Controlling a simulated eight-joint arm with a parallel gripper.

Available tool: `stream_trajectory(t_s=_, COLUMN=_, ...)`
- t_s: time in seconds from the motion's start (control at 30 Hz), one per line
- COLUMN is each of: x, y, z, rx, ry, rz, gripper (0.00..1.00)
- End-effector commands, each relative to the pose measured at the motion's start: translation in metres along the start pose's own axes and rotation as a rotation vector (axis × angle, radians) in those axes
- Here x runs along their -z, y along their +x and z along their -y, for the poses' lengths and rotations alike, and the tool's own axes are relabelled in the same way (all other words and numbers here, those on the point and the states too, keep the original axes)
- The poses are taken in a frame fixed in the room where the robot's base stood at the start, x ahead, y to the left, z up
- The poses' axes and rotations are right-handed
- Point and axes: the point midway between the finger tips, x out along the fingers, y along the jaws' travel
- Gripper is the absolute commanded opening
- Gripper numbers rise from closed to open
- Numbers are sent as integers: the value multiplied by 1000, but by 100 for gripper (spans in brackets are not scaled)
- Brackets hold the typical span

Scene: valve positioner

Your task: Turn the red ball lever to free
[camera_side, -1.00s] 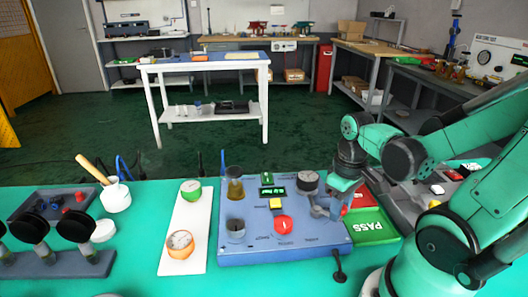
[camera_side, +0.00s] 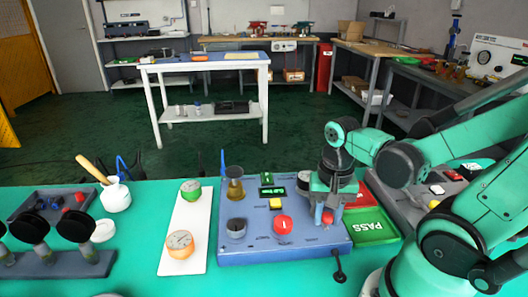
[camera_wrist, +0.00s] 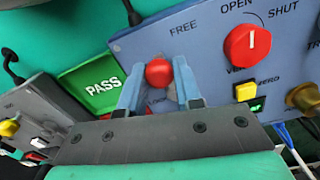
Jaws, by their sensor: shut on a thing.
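The red ball lever shows its ball (camera_wrist: 158,72) in the wrist view, between the two blue fingers of my gripper (camera_wrist: 160,90). In the side view the red ball (camera_side: 327,217) is just below the jaws at the right side of the blue panel (camera_side: 250,252). My gripper (camera_side: 328,207) points down and is shut on the ball. The word FREE is printed on the panel above and right of the ball in the wrist view. The lever's arm and pivot are mostly hidden by the gripper.
A red knob (camera_side: 283,225) with a white pointer, a yellow button (camera_side: 275,203) and a green display (camera_side: 272,191) stand left of the gripper. A green PASS tray (camera_side: 372,226) is close on the right.

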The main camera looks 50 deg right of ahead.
Motion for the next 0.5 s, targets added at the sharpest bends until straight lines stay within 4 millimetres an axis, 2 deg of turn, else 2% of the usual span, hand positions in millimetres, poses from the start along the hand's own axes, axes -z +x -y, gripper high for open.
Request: stream_trajectory(t_s=0.5, x=-1, y=0, z=4, rx=1, ry=76, rz=2, gripper=0)
